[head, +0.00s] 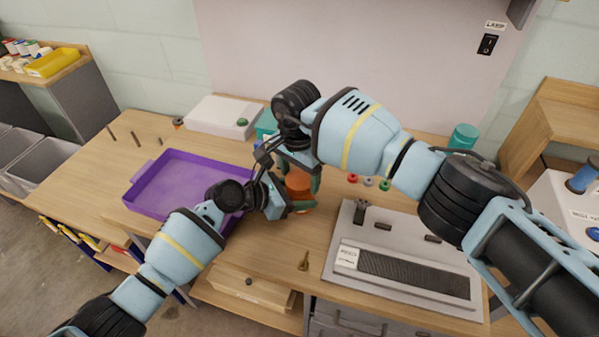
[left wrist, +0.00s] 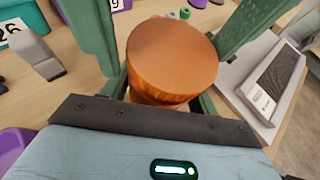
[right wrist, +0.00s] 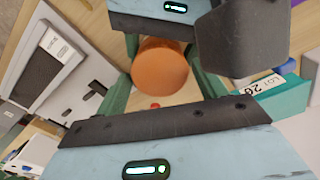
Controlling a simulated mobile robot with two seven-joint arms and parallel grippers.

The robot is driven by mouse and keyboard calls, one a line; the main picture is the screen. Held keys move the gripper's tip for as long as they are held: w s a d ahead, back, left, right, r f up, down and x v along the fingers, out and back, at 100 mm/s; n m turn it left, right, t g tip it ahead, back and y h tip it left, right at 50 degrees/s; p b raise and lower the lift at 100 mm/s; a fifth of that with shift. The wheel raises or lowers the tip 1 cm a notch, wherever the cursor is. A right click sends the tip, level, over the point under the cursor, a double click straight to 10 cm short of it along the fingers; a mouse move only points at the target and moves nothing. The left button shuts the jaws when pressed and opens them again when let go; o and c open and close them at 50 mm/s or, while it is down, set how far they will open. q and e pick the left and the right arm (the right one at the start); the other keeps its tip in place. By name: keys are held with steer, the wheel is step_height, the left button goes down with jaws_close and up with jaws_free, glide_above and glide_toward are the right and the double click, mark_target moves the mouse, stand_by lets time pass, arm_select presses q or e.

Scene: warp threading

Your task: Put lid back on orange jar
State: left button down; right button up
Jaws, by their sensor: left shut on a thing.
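My left gripper (head: 290,207) reaches in from the left and is shut around the jar low down. My right gripper (head: 297,178) is above it, with its green fingers on either side of the orange top. Whether they grip it is unclear.
The purple tray (head: 152,207) lies left of the jar. A grey board with a dark ribbed panel (head: 412,274) lies to the right. Small coloured spools (head: 368,181) and a teal numbered box (right wrist: 279,90) are close by. A small brass piece (head: 304,261) stands near the front edge.

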steer(key=c, duration=0.8)
steer(key=m, duration=1.2)
steer(key=shift+m, duration=0.4)
steer(key=o, duration=1.1)
steer(key=shift+s+a+r, duration=0.1)
steer(key=shift+r, duration=2.2)
steer(key=shift+c, duration=0.4)
